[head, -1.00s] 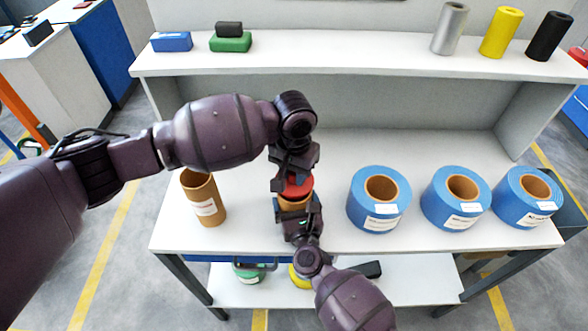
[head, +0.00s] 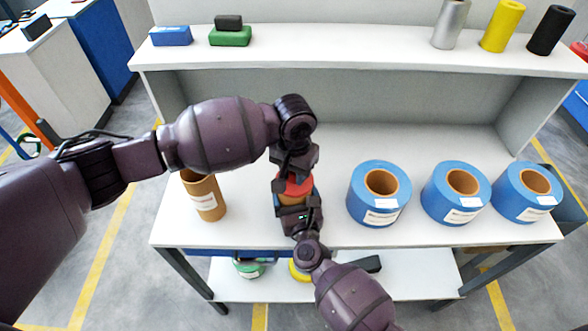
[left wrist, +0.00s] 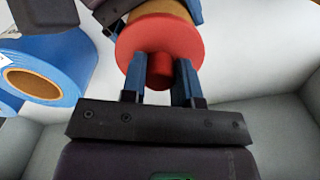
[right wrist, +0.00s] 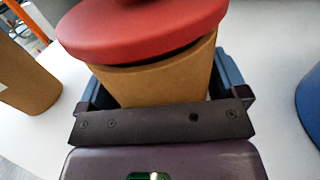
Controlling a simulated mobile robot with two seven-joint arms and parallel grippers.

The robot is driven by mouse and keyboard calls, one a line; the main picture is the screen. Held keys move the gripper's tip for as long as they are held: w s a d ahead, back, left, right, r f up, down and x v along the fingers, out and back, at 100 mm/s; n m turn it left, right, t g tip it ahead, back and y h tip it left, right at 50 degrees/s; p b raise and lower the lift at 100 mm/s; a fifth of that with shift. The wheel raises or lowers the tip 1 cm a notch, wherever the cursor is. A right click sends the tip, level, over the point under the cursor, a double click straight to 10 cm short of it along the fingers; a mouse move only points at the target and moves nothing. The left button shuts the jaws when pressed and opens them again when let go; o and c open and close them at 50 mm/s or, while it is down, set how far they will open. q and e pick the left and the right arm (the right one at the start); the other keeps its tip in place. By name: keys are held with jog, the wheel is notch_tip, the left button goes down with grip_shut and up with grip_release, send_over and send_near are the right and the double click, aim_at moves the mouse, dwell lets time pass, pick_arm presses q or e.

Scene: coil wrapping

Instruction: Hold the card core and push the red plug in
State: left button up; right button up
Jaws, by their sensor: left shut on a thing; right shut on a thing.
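The red plug (head: 296,187) sits at the top of the upright card core (head: 291,199) on the table. My left gripper (head: 292,178) is above it; in the left wrist view its fingers are shut on the plug's red knob (left wrist: 160,72). My right gripper (head: 296,206) is shut around the brown core from the front. In the right wrist view the core (right wrist: 160,80) is between its fingers. There the plug's wide red flange (right wrist: 140,30) lies over the core's mouth, with a dark gap showing under it. The part inside the core is hidden.
Another card core (head: 205,198) stands to the left. Several blue coils, the nearest one (head: 362,206), stand to the right. A raised shelf (head: 340,50) at the back holds blocks and rolls. The table behind the core is clear.

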pick_arm(q)
jog(key=shift+f, duration=0.35)
jog(key=o, duration=1)
notch_tip(320, 180, up, 12)
pick_arm(e)
jog(key=o, duration=0.6)
